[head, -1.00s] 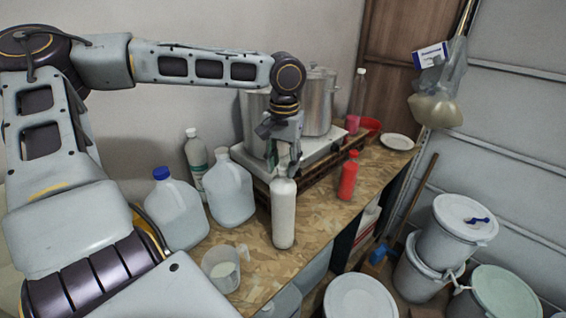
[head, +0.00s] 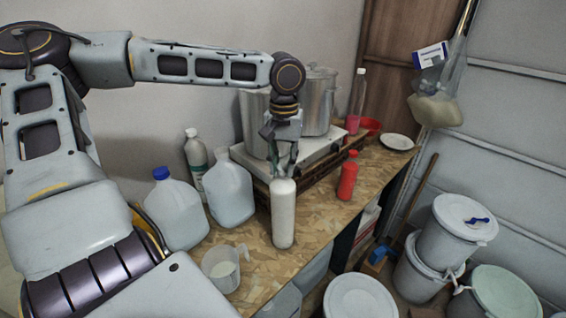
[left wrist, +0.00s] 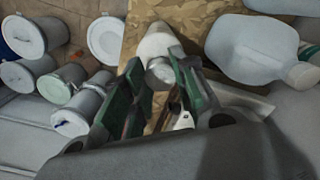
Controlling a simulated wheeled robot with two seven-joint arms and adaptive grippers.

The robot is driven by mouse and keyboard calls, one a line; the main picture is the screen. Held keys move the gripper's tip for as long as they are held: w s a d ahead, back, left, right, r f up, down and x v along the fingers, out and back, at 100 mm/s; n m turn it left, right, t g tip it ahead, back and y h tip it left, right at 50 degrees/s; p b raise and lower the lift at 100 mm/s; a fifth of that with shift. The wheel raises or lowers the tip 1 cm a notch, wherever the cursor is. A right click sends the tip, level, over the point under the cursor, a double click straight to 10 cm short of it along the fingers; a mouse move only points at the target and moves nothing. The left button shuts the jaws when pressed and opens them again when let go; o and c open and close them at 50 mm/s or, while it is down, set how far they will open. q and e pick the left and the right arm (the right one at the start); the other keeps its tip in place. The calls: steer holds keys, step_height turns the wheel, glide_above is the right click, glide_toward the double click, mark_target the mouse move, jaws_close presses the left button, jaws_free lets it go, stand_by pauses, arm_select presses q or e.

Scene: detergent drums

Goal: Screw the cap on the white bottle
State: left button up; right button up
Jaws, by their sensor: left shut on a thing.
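The white bottle (head: 284,222) stands upright on the wooden bench in the head view, and its body also shows at the top of the left wrist view (left wrist: 155,42). My left gripper (head: 284,166) points down over its top. In the left wrist view its green-padded fingers (left wrist: 160,82) are on either side of a small pale cap (left wrist: 160,70) at the bottle's top, and the gripper is shut on it. The fingers hide most of the cap in the head view. I cannot tell how tightly the cap sits on the neck. My right gripper is not in view.
Jugs (head: 230,190) and a measuring cup (head: 222,268) stand left of the bottle. A red bottle (head: 348,178) is to its right, and a large pot (head: 318,105) on a stove is behind. White drums (head: 455,240) stand on the floor at right.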

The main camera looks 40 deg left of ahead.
arm_select(q)
steer(key=shift+f, duration=0.1)
stand_by(0.4)
steer(key=shift+m, duration=0.3)
steer(key=shift+m, duration=1.7)
steer(key=shift+s+m, duration=0.1)
steer(key=shift+m, duration=0.7)
jaws_close()
steer(key=shift+f+m, duration=0.1)
steer(key=shift+m, duration=0.2)
steer(key=shift+m, duration=2.6)
